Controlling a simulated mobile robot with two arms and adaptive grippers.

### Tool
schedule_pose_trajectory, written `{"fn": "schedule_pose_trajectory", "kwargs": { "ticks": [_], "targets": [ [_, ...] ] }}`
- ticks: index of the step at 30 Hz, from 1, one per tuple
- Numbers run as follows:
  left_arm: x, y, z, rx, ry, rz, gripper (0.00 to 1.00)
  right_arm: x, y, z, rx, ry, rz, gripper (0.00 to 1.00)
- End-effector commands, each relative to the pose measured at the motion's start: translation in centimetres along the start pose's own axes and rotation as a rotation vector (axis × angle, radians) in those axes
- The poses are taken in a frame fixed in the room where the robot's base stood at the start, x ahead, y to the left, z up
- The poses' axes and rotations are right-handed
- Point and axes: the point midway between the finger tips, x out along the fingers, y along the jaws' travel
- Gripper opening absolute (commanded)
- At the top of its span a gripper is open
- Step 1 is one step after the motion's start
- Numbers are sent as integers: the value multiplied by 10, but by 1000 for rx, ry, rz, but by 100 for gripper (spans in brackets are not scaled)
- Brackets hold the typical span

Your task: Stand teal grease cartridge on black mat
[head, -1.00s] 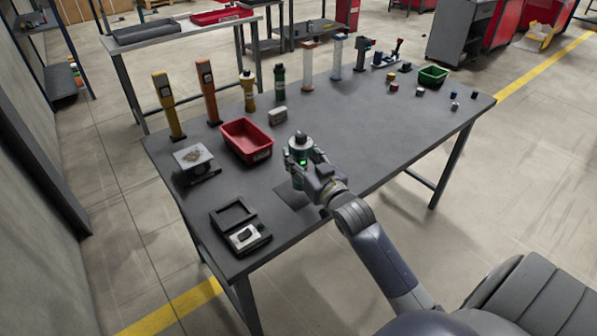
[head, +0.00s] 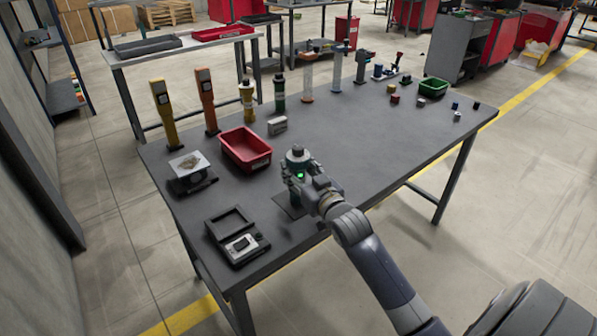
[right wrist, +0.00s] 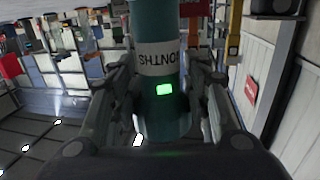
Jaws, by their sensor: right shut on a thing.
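The teal grease cartridge (head: 296,157) is upright in the head view, with a grey and dark cap on top. My right gripper (head: 300,177) is shut around its body. In the right wrist view the cartridge (right wrist: 165,45) stands between the two fingers and carries a white label band with dark letters. The black mat (head: 283,201) lies on the table, just below the gripper and partly hidden by it. The cartridge's lower end is hidden, so I cannot tell whether it touches the mat. My left gripper is not in view.
A red bin (head: 233,151), a scale-like device (head: 189,168) and a black open case (head: 232,222) are to the left on the table (head: 372,145). Several upright tools and cartridges line the far edge. A green bin (head: 434,87) is at the far right. The table's middle right is clear.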

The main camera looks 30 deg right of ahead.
Motion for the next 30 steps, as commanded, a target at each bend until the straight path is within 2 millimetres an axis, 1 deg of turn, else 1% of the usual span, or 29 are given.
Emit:
{"fn": "schedule_pose_trajectory", "kwargs": {
  "ticks": [3,4,6,19,23,30],
  "targets": [
    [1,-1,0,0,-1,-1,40,0,0,3,0,1,0,9],
    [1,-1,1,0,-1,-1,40,0,0,3,0,-1,0,50],
    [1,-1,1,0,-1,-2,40,0,0,3,0,-1,0,64],
    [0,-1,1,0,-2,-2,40,-2,0,0,0,-1,0,64],
    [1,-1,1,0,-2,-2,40,-17,0,1,0,-1,-1,64],
    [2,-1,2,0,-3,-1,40,-64,0,2,0,-3,0,64]
  ]
}}
